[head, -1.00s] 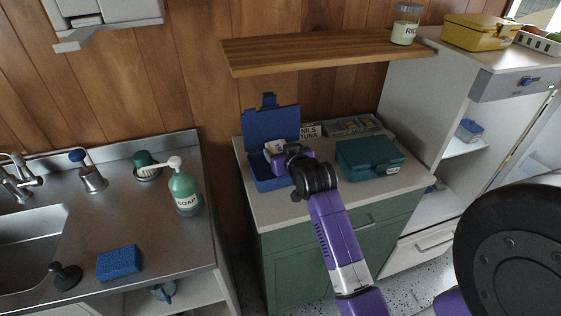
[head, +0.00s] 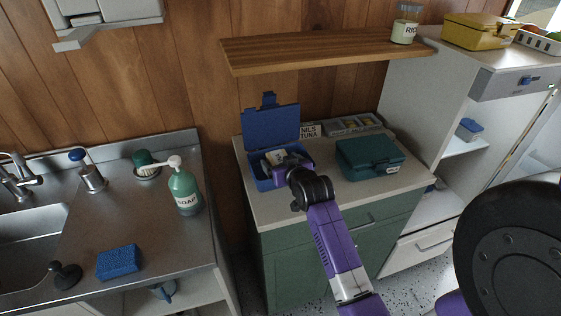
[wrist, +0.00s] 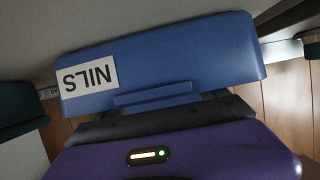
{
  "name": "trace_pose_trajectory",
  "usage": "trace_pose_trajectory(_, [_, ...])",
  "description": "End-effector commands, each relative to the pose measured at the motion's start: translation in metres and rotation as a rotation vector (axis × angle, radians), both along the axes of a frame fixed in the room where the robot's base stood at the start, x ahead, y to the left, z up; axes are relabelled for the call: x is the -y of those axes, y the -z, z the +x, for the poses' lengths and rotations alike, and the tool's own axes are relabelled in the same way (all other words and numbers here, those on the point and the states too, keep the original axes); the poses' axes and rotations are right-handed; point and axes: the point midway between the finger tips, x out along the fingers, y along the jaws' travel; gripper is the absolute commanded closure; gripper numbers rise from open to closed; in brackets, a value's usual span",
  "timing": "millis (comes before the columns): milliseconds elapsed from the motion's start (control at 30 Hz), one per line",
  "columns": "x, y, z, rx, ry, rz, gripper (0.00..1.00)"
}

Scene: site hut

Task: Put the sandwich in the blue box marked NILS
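The blue box (head: 263,185) stands open on the counter, its lid (head: 271,126) raised against the wall side. The wrist view shows a blue box face (wrist: 190,58) with an upside-down NILS label (wrist: 89,80). The sandwich (head: 274,157), a small pale shape, is at the box's opening, low between its walls. My gripper (head: 284,162) reaches down over the box right at the sandwich. Its fingertips are too small and covered to show whether they still grip it. In the wrist view my purple wrist hides the fingers.
A card reading NILS TUNA (head: 309,131) stands behind the box, beside a grey tray (head: 352,125). A closed green box (head: 369,158) sits to the right on the counter (head: 325,197). A wooden shelf (head: 320,50) overhangs the back.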

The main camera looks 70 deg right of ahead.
Motion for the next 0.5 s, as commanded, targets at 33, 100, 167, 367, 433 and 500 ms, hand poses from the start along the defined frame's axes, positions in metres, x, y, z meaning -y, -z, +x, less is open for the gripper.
trace_pose_trajectory(33, [0.0,0.0,0.0,0.0,0.0,0.0,0.17])
trace_pose_trajectory(100, [0.0,0.0,0.0,0.0,0.0,0.0,0.17])
trace_pose_trajectory(167, [0.0,-0.002,0.0,0.0,0.0,0.0,0.17])
trace_pose_trajectory(367, [-0.012,-0.008,-0.011,0.0,0.0,0.001,0.17])
trace_pose_trajectory(433, [-0.02,-0.013,-0.019,0.0,0.0,0.0,0.17])
trace_pose_trajectory(500, [-0.031,-0.018,-0.028,0.0,-0.001,0.001,0.17])
